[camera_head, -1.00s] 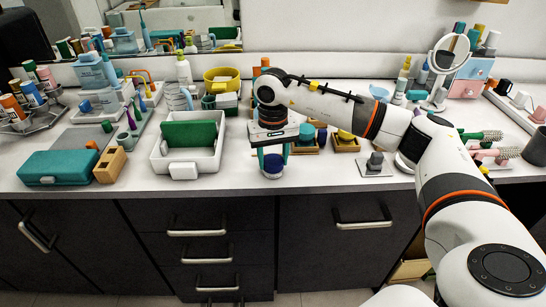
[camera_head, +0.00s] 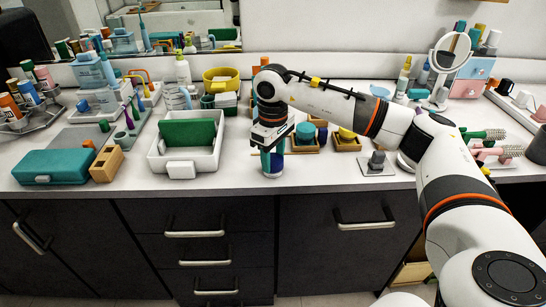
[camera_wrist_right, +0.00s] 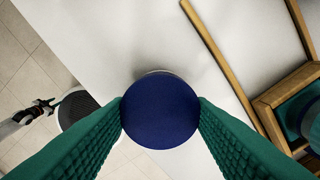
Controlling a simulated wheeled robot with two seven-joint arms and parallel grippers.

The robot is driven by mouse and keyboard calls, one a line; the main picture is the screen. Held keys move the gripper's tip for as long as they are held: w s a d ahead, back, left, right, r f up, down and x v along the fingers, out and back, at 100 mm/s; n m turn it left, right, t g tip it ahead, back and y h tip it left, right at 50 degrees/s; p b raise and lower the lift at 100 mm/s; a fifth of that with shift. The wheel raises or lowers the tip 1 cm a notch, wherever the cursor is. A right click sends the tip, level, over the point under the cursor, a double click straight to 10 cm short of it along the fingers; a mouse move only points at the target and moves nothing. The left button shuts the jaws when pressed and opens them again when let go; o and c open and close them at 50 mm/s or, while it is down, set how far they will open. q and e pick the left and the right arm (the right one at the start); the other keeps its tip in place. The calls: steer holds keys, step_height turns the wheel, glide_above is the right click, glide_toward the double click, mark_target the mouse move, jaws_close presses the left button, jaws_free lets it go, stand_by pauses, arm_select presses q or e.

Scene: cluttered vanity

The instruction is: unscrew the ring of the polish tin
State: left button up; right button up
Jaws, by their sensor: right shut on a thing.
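The polish tin (camera_head: 272,172) stands near the counter's front edge, mostly hidden by my gripper in the head view. In the right wrist view its round dark blue top (camera_wrist_right: 160,112) fills the middle, with a thin pale rim behind it. My right gripper (camera_head: 272,158) points down over the tin. Its green ribbed fingers are shut on the blue ring, one on each side. My left gripper is out of the head view; a small dark and green part at the left of the wrist view (camera_wrist_right: 38,110) seems to be it, too small to read.
Wooden trays with jars (camera_head: 347,141) stand right of the tin, and a grey stand (camera_head: 376,165) is farther right. A white bin with a green insert (camera_head: 212,158) is to the left.

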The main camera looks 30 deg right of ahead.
mark_target(273, 159)
steer(key=shift+r+p, duration=0.9)
steer(key=shift+r, duration=0.4)
step_height(273, 159, up, 4)
steer(key=p, duration=0.2)
steer(key=shift+p, duration=0.35)
